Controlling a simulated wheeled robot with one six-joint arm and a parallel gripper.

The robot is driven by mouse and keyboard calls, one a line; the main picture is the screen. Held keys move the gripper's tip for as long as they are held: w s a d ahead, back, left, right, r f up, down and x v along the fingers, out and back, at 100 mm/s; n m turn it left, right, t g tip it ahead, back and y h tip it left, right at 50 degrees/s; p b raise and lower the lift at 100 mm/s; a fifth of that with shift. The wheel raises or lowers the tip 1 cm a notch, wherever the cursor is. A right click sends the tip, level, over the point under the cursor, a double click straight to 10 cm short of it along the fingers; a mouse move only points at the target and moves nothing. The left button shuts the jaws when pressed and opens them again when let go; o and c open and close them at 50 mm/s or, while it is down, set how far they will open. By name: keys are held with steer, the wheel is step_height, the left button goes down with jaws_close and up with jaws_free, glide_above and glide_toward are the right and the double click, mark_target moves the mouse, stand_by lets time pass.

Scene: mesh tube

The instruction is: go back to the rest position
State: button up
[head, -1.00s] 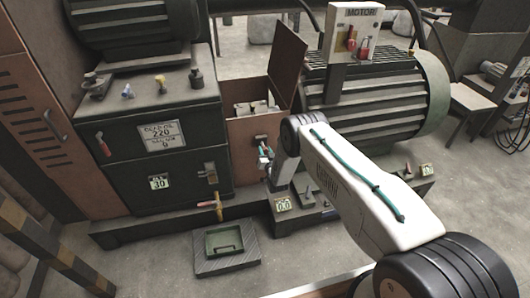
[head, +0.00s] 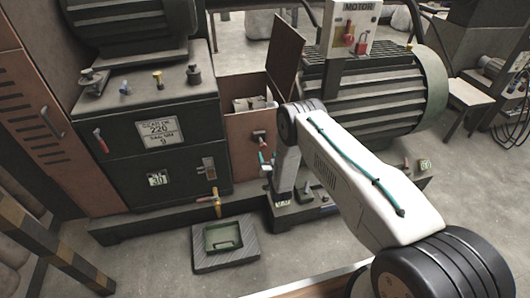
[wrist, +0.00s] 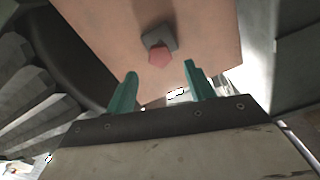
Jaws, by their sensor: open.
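My gripper (head: 264,160) is seen small in the head view, in front of the brown box panel (head: 243,142), between the dark cabinet and the motor. In the wrist view my gripper (wrist: 160,70) shows two teal fingers standing apart with nothing between them. Beyond the fingertips is a red-ended knob (wrist: 159,57) on a grey mount, fixed to the tan panel (wrist: 205,35). The knob (head: 258,135) also shows in the head view, just above the fingers. My arm hides part of the motor base.
The dark cabinet (head: 160,165) stands at left, with a yellow-handled valve (head: 217,205) low at its right. A green tray (head: 222,237) sits on a floor plate. The ribbed motor (head: 385,95) is at right, with an open lid (head: 287,52) beside it.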

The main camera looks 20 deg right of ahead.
steer(key=shift+s, duration=0.45)
